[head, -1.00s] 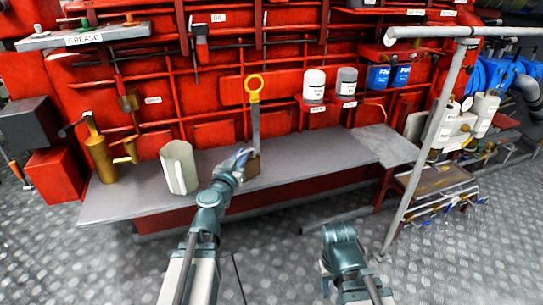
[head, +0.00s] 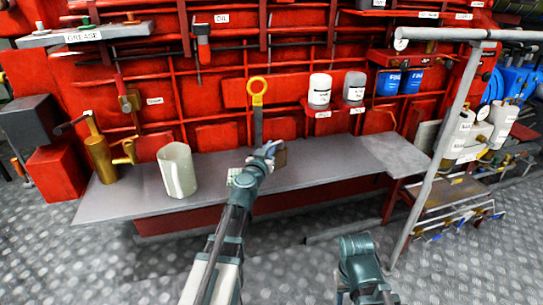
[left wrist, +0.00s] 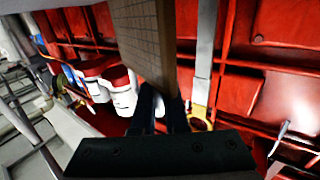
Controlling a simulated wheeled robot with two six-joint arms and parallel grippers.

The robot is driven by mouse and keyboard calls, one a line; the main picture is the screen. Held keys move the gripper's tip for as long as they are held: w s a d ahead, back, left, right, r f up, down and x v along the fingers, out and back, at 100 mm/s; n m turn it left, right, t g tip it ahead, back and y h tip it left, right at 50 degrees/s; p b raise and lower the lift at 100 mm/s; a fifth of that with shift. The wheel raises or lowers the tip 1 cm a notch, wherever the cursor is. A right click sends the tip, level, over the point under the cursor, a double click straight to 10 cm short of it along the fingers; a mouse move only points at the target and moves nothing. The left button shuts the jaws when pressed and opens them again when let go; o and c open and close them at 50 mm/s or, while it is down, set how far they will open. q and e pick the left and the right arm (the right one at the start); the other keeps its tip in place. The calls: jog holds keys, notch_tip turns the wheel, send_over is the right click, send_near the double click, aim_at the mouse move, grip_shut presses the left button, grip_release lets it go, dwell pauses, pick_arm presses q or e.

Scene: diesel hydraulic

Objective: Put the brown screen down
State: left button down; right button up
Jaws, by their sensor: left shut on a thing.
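The brown screen (head: 280,157) shows as a small brown panel at my left gripper (head: 268,151), over the rear part of the grey bench (head: 325,172). My left gripper is shut on it. In the left wrist view the screen (left wrist: 143,38) is a flat brown panel with a fine grid, standing out beyond the fingertips (left wrist: 160,105). I cannot tell whether its far edge touches the bench. My right arm (head: 360,258) is low in front of the bench; its fingers cannot be made out.
A pale jug (head: 177,171) and a brass can (head: 100,158) stand on the bench's left part. A yellow-ringed tool (head: 257,92) stands upright behind my gripper. The bench's right part is clear. A grey post (head: 435,160) rises right.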

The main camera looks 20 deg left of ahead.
pick_arm(q)
jog(key=shift+f+b, duration=0.7)
jog(key=shift+f, duration=0.5)
pick_arm(e)
jog(key=shift+a+f, duration=0.15)
jog(key=shift+f, duration=0.45)
jog(key=shift+a+f, duration=0.15)
jog(key=shift+f, duration=0.4)
jog(key=shift+f, duration=0.1)
pick_arm(q)
jog(key=shift+f, duration=0.2)
jog(key=c, duration=0.9)
grip_release()
jog(key=shift+r, duration=0.1)
jog(key=shift+c, duration=0.2)
jog(key=shift+r, duration=0.15)
